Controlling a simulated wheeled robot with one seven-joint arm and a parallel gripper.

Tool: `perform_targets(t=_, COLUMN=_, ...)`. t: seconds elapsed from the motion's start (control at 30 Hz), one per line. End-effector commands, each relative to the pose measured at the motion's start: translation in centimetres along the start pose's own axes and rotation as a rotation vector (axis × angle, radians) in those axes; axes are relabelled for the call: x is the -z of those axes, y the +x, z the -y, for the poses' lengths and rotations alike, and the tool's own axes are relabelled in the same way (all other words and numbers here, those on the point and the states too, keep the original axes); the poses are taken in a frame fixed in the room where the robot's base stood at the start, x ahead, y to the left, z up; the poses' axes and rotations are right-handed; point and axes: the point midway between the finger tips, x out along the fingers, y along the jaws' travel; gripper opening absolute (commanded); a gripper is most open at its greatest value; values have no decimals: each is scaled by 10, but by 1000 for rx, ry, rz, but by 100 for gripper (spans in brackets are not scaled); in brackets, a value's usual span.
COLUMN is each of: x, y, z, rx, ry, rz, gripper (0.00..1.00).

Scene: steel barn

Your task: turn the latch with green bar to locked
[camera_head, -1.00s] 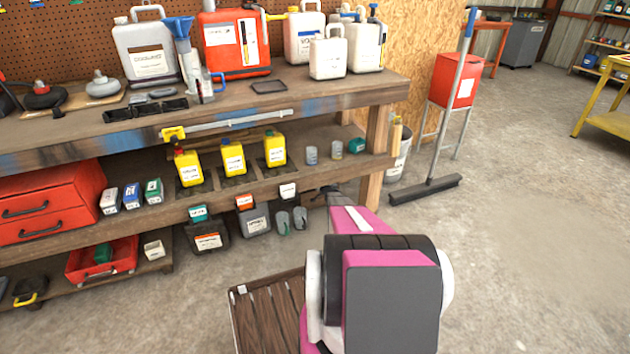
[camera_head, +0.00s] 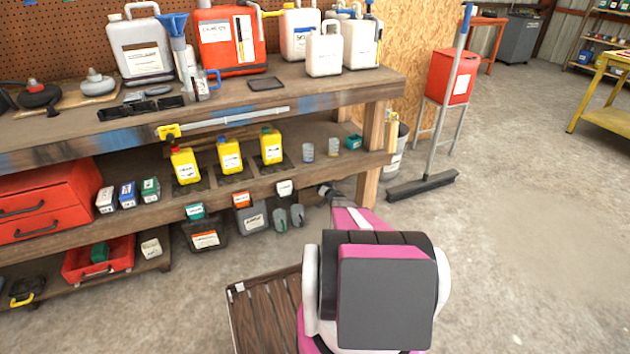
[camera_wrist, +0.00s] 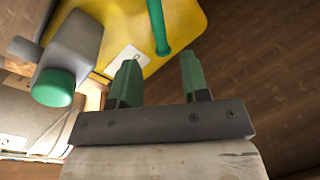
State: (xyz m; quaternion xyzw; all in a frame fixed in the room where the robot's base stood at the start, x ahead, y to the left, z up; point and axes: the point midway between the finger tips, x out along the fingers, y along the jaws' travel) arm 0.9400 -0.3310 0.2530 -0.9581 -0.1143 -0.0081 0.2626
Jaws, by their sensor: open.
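In the wrist view a green bar (camera_wrist: 157,25) lies across a yellow plate (camera_wrist: 188,40). The bar runs from the top edge down to a rounded end. My gripper (camera_wrist: 158,68) has two green fingers spread apart with nothing between them. The bar's lower end appears just beyond the gap between the fingertips; I cannot tell if they touch. The bar's upper end is out of frame. In the head view my arm fills the lower middle, and I cannot make out the green bar there.
Left of the plate in the wrist view is a grey block with a round green cap (camera_wrist: 53,87). In the head view a loaded workbench (camera_head: 330,88) stands ahead. A slatted wooden piece (camera_head: 262,318) lies beside my arm. The floor at right is open, with a broom (camera_head: 425,186).

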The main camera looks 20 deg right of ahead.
Motion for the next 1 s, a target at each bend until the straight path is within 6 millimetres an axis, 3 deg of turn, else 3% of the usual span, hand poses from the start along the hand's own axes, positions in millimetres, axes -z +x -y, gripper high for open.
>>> perform_targets(t=0.1, x=0, y=-21, z=2, rx=-1, ry=0, rz=1, gripper=42)
perform_targets(t=0.27, x=0, y=-32, z=1, rx=1, ry=0, rz=0, gripper=42)
perform_targets(t=0.67, x=0, y=-30, z=5, rx=-22, ry=-5, rz=-17, gripper=42)
perform_targets(t=1.0, x=-2, y=-22, z=33, rx=-274, ry=-25, rz=-132, gripper=42)
